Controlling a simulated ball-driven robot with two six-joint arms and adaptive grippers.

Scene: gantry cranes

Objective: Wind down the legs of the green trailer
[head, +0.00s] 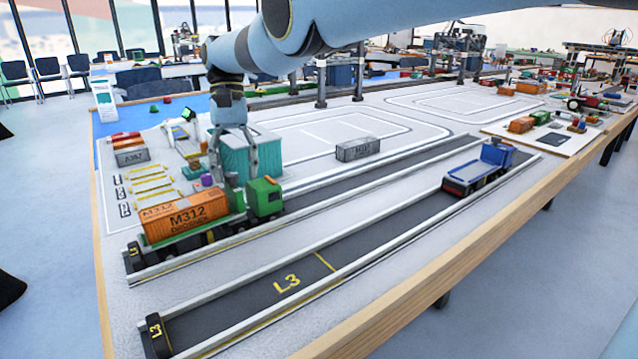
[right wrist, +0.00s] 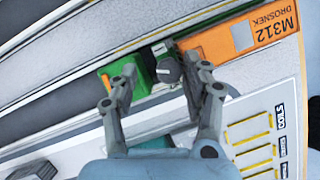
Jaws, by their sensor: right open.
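The green trailer (head: 238,200) stands in a dark lane behind a green truck cab (head: 264,197) and carries an orange container (head: 185,215) marked M312. My right gripper (head: 233,176) points down over the trailer's front part, between the container and the cab. In the right wrist view the right gripper (right wrist: 160,72) is open, its fingertips to either side of a round grey knob (right wrist: 168,71) beside the orange container (right wrist: 240,38). I cannot tell whether the fingers touch the knob. The trailer's legs are hidden. My left gripper is out of view.
A teal container (head: 255,155) stands close behind the gripper. A grey container (head: 357,149) and a blue truck (head: 479,168) stand to the right. Raised white rails border the lanes.

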